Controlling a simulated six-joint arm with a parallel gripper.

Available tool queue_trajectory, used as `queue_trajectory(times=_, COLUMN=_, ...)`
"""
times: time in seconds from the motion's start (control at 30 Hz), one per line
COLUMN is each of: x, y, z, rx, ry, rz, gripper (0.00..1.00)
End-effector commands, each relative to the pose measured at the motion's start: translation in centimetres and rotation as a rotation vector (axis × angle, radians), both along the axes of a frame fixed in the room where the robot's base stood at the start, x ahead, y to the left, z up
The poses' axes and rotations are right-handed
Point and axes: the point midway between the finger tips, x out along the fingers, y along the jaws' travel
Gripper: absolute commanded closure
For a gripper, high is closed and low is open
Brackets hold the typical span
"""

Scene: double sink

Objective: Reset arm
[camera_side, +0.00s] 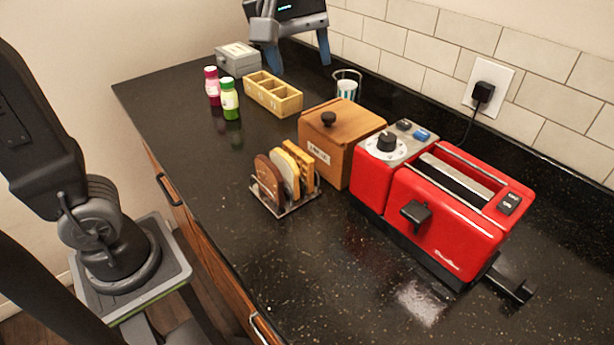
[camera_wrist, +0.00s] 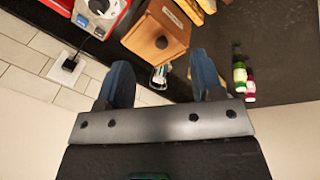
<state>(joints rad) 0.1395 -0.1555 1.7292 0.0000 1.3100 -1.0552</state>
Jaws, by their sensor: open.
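My gripper (camera_side: 300,64) is at the top of the side view, over the far end of the counter near the tiled wall. Its two blue fingers are spread wide and point down, with nothing between them. In the wrist view the open fingers (camera_wrist: 163,72) show in the lower middle, and a small striped cup (camera_wrist: 160,76) appears beyond the gap between them. In the side view the cup (camera_side: 347,88) stands to the right of my gripper, apart from it.
On the black counter (camera_side: 190,165) stand a red toaster (camera_side: 445,225), wooden box (camera_side: 338,140), rack of bread slices (camera_side: 285,180), yellow divided tray (camera_side: 272,93), grey box (camera_side: 238,58), and green (camera_side: 229,98) and red (camera_side: 212,85) bottles. The counter's front left is clear.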

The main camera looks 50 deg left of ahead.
Motion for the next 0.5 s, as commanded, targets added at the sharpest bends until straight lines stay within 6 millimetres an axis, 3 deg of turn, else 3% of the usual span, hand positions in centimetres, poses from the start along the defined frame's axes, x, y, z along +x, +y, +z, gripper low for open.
queue_trajectory(times=0.1, x=-4.0, y=1.8, z=-2.0, rx=0.073, ry=-0.076, rz=-0.227, gripper=0.39)
queue_trajectory(times=0.3, x=-9.5, y=3.8, z=-6.7, rx=0.228, ry=-0.182, rz=-0.587, gripper=0.39)
queue_trajectory(times=0.5, x=-12.4, y=4.6, z=-10.1, rx=0.342, ry=-0.229, rz=-0.798, gripper=0.39)
